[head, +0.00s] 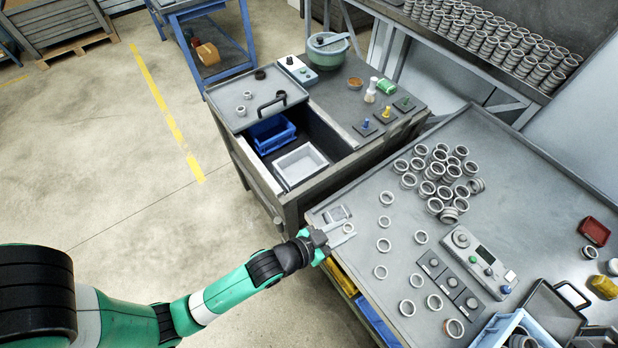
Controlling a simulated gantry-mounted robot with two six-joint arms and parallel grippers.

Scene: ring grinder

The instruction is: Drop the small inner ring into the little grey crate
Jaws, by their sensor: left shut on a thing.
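My left gripper (341,233) reaches in from the lower left and is over the near left corner of the metal table. It is shut on a small grey ring (348,228), which shows at its fingertips. I cannot tell how far the ring is above the tabletop. The little grey crate (317,153) stands in the open bay of the workbench, up and to the left of the gripper. Its inside looks empty. My right gripper is not in view.
A blue crate (290,133) stands behind the grey one. A metal fixture (337,213) sits beside the left gripper. Loose rings (384,245) and a ring pile (440,180) lie on the table. Two small rings (241,110) lie on the workbench's lid (262,98).

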